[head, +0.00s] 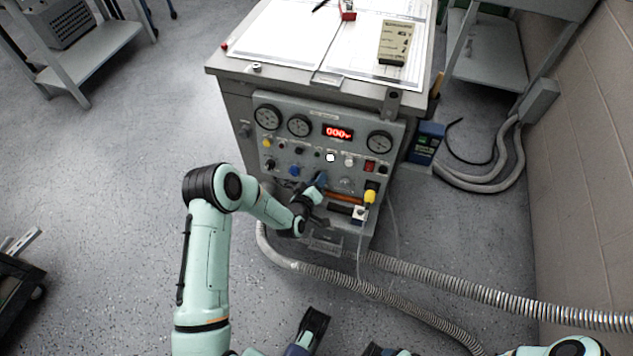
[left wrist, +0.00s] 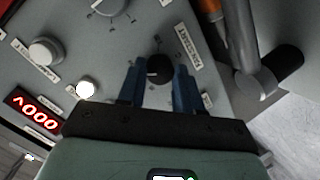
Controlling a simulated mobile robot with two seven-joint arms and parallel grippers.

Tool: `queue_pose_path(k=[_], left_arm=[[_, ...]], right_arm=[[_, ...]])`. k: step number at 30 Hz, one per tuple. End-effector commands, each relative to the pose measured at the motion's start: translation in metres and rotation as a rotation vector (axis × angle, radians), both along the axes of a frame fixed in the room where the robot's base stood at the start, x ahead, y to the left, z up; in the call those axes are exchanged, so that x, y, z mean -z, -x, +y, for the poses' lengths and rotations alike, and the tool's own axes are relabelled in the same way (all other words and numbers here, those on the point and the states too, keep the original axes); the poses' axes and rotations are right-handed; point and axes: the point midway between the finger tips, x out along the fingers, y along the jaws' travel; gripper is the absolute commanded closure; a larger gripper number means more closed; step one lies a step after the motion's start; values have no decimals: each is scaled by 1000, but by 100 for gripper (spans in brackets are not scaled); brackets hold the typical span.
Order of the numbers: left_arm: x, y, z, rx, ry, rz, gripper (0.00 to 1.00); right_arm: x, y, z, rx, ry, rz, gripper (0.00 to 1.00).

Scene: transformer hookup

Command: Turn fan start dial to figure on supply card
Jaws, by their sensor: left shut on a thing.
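The fan start dial (left wrist: 159,68) is a small black knob with a FAN START label beside it in the left wrist view. My left gripper (left wrist: 158,85) has its two blue fingers shut around the dial. In the head view my left gripper (head: 320,181) is at the lower middle of the grey control panel (head: 262,142) and hides the dial. The dial's small scale figures are too blurred to read.
The panel has round gauges (head: 380,142), a red display (head: 338,132) showing 000V and several knobs. A yellow plug (head: 369,196) sits at its lower right. Papers (head: 285,32) cover the cabinet top. Grey flexible conduit (head: 440,274) runs along the floor; open floor lies left.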

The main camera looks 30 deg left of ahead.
Motion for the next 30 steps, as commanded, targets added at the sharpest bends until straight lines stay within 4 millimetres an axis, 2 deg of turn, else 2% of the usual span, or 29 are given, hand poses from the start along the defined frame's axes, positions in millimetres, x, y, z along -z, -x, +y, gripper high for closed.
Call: queue_pose_path(k=[10, 26, 27, 29, 30], left_arm=[[0, 0, 1, 20, -131, 33, 96], [0, 0, 1, 24, -152, 37, 96], [0, 0, 1, 23, -151, 37, 59], [0, 0, 1, 23, -151, 37, 40], [0, 0, 1, 23, -151, 37, 40]], right_arm=[[2, -3, -1, 3, 3, -7, 40], [2, -3, -2, 4, 4, -9, 40], [2, -3, -2, 4, 4, -8, 40], [2, -3, -1, 4, 4, -9, 40], [2, -3, -1, 3, 3, -8, 40]])
